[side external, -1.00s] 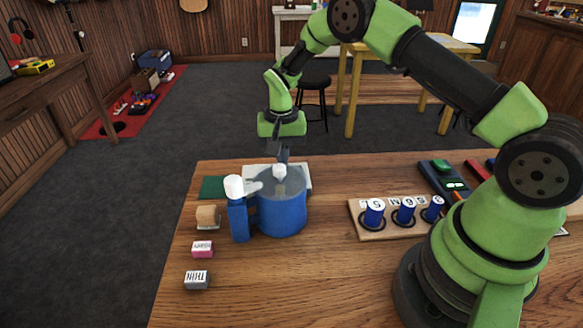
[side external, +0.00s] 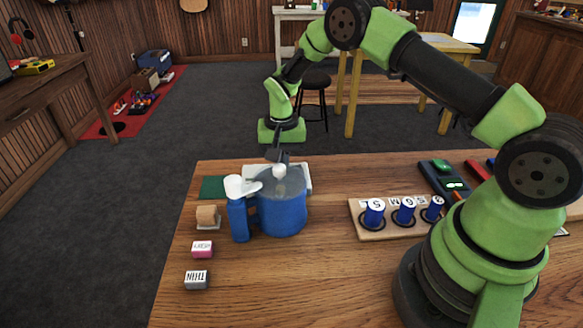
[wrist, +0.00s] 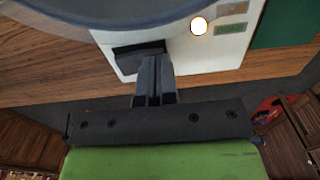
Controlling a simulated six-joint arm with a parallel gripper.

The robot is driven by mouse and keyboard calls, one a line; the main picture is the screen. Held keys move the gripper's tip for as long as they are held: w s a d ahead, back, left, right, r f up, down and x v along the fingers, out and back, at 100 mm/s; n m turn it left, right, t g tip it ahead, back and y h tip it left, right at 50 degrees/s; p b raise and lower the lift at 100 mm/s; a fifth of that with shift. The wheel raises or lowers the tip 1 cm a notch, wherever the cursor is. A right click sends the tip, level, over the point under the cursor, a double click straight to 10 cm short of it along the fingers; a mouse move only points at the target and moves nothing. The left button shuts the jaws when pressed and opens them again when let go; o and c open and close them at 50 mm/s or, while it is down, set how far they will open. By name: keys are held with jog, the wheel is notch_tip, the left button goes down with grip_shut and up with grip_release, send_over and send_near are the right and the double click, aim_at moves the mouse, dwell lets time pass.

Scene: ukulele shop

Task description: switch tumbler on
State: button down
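The tumbler is a blue drum (side external: 282,205) with a grey lid, joined by a white arm to a blue post (side external: 238,219) with a white top (side external: 234,186). Its white base panel (wrist: 207,52) carries a black switch (wrist: 138,50) and a small round lamp (wrist: 199,26), which looks bright white with an orange edge. My gripper (wrist: 153,62) is shut and empty, its fingertips at the switch; contact cannot be told for sure. In the side view my gripper (side external: 278,156) points down behind the drum, which hides the switch.
A wooden rack (side external: 370,228) with several blue-and-white pieces stands to the right. A pink block (side external: 202,249), a grey block (side external: 196,280) and a tan block (side external: 207,216) lie to the left. A green mat (side external: 212,187) lies behind them. The front middle tabletop is clear.

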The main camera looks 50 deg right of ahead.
jog(key=shift+f, duration=0.1)
jog(key=shift+r, duration=3.5)
jog(key=shift+r, duration=0.4)
jog(key=s+a+r+n+t, duration=0.15)
jog(key=s+r, duration=0.25)
jog(key=r, duration=0.4)
jog(key=s+a+r+n+t, duration=0.1)
jog(key=s+a+r+t, duration=0.15)
jog(key=s+r, duration=0.45)
jog(key=s+a+r+n+t+y, duration=0.1)
jog(key=s+r, duration=0.1)
jog(key=s, duration=0.5)
jog(key=s+a+r+n+t+y, duration=0.1)
jog(key=s+a+r+t, duration=0.1)
jog(key=s, duration=0.5)
jog(key=shift+s+a+r, duration=0.15)
jog(key=shift+a+r, duration=0.1)
jog(key=shift+r, duration=0.2)
